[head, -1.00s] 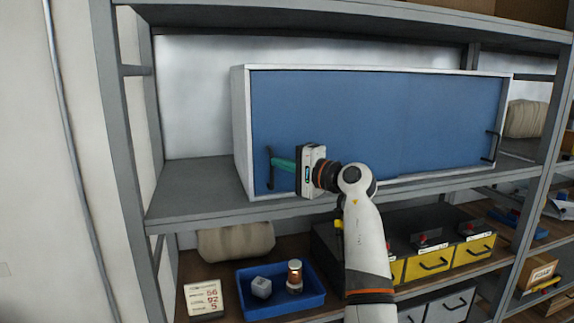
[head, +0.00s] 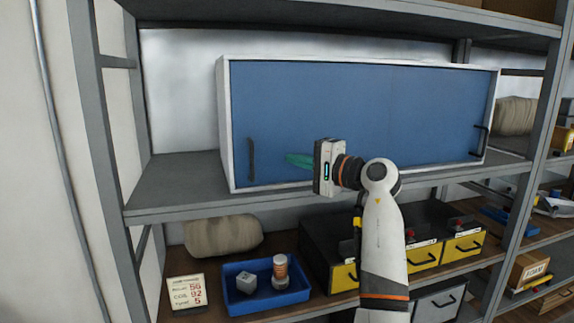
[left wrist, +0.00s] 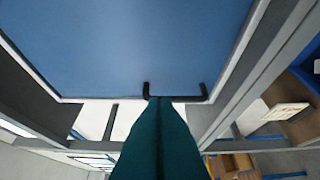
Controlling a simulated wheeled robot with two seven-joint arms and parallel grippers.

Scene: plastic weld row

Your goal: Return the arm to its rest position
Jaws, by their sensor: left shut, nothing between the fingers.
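My left gripper (head: 290,160) is in front of the blue-fronted cabinet (head: 360,110) on the shelf. Its green fingers are shut with nothing between them and point left. The cabinet's left black handle (head: 251,159) is a short way left of the fingertips, apart from them in the head view. In the left wrist view, the shut green fingers (left wrist: 158,100) reach up toward a black handle (left wrist: 178,98), whose middle part they cover. The cabinet's front is closed. My right gripper does not show.
Below are a blue tray (head: 231,297) with a grey cube (head: 246,284) and a copper-and-white cylinder (head: 281,272), a tan roll (head: 222,236), a numbered card (head: 187,293) and yellow drawers (head: 424,255). Grey shelf posts (head: 98,160) stand left and right.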

